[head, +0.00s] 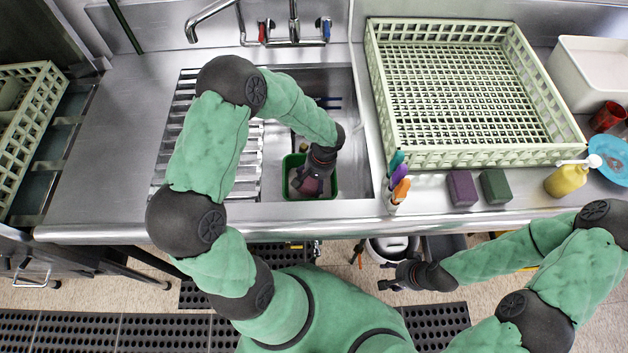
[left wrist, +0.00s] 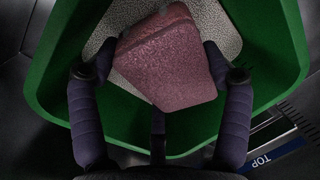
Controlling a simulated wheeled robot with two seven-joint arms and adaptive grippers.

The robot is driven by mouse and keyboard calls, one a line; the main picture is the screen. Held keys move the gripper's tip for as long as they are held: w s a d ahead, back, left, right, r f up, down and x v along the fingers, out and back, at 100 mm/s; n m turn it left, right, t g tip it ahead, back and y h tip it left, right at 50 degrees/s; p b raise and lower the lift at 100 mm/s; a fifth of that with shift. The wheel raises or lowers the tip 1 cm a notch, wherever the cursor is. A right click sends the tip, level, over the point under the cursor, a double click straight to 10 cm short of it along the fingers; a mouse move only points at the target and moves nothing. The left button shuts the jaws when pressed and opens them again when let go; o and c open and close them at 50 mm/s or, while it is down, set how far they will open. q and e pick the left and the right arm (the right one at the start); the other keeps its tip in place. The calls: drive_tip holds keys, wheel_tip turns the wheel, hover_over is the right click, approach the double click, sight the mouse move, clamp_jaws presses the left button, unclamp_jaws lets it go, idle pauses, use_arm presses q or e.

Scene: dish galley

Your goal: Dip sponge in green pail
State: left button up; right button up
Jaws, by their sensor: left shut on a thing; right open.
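The green pail (head: 288,168) stands in the sink basin. My left gripper (head: 310,181) reaches down over it, shut on a pink sponge (head: 307,187). In the left wrist view the sponge (left wrist: 170,62) sits tilted between the dark fingers, with the pail's green wall (left wrist: 58,75) around it and a pale speckled surface behind it. I cannot tell whether the sponge touches that surface. My right gripper (head: 385,276) is open and empty, low in front of the counter edge.
A large pale green dish rack (head: 468,162) stands right of the sink. A purple sponge (head: 461,188), a dark green sponge (head: 495,186) and a yellow bottle (head: 566,180) line the counter front. A faucet (head: 293,28) is behind the basin.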

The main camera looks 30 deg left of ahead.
use_arm(q)
drive_tip(key=shift+r+p, duration=3.1)
drive_tip(key=shift+r, duration=1.9)
